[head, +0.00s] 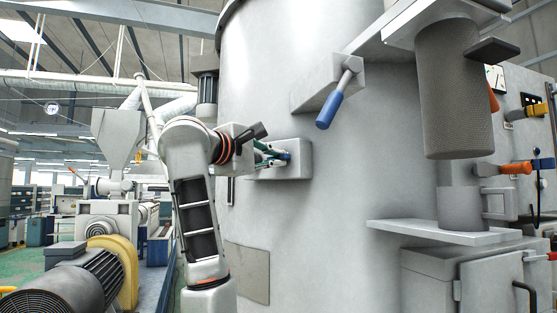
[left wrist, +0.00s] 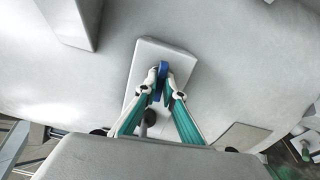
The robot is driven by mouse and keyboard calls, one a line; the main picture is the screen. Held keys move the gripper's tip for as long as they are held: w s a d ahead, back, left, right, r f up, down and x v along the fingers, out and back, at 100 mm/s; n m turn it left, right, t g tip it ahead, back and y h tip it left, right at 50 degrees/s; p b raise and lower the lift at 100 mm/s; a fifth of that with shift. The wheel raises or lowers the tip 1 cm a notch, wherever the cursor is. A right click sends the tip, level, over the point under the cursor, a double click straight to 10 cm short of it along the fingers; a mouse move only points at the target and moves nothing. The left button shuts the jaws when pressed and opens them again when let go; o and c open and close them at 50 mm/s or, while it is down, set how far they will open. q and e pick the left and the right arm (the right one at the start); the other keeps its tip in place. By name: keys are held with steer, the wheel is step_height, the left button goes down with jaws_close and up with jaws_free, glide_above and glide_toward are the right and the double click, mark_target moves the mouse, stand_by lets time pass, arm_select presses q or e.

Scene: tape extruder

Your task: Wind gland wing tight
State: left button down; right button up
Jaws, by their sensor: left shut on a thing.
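The gland wing is a small blue piece (left wrist: 162,78) on a grey box-like mount (head: 300,160) on the side of the large grey vessel. My left gripper (left wrist: 160,92), with green fingers, is shut on the blue wing, one finger on each side. In the head view the left gripper (head: 282,155) reaches the mount from the left, and its fingers partly hide the blue wing (head: 287,156). A grey stem shows between the fingers in the left wrist view. My right gripper is not in view.
A blue-handled lever (head: 330,109) sticks out of the vessel (head: 330,220) above and right of the mount. A dark mesh cylinder (head: 455,95) and a shelf (head: 440,232) stand out on the right. Machinery and a motor (head: 60,285) stand at the left.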

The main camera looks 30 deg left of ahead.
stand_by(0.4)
arm_select(q)
steer(key=shift+m+b, duration=0.4)
steer(key=shift+m, duration=1.1)
steer(key=m, duration=0.2)
steer(key=shift+m+b, duration=0.3)
steer(key=shift+m, duration=0.1)
